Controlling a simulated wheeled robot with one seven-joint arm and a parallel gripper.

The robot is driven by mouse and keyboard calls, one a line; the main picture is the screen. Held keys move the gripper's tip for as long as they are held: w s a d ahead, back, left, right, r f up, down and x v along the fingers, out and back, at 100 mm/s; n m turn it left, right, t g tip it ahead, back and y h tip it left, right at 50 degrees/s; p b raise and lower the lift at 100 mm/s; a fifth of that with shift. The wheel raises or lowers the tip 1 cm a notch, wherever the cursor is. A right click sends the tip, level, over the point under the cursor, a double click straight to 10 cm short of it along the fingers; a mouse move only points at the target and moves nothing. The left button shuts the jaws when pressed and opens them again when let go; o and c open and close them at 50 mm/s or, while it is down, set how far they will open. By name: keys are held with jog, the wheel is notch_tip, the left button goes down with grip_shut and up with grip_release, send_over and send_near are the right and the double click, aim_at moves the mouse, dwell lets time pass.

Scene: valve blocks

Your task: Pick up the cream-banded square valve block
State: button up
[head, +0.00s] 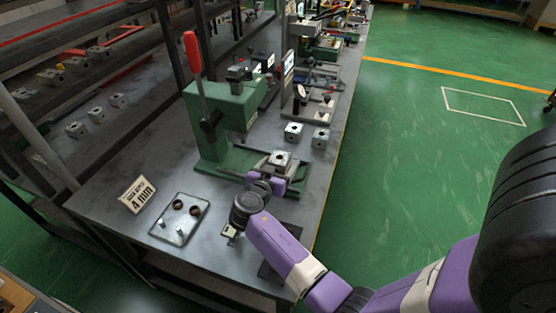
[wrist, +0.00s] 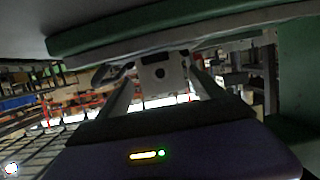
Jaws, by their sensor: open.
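A square metal valve block (head: 281,158) with a dark hole in its top sits at the base of the green lever press, at the far end of my gripper (head: 277,165). In the wrist view, a grey block face (wrist: 154,75) with a dark round hole stands between the two open fingers of my gripper (wrist: 162,66). I cannot see either finger pressing on it. Two similar blocks stand behind on the bench, a left one (head: 293,132) and a right one (head: 320,138). A cream band cannot be made out clearly on any of them.
The green press (head: 222,118) with its red-handled lever rises just left of my gripper. A metal tray (head: 180,219) with round parts and a "4 mm" sign (head: 138,194) are on the grey bench at the left. Green floor is open to the right.

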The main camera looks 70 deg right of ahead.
aim_at(282, 157)
jog(key=shift+w+p+x, duration=0.1)
jog(key=shift+p+x, duration=0.35)
jog(key=shift+x, duration=1.1)
jog(key=shift+w+p+x, duration=0.15)
jog(key=shift+p+x, duration=0.3)
jog(key=shift+x, duration=1.05)
jog(key=shift+c, duration=0.5)
grip_shut()
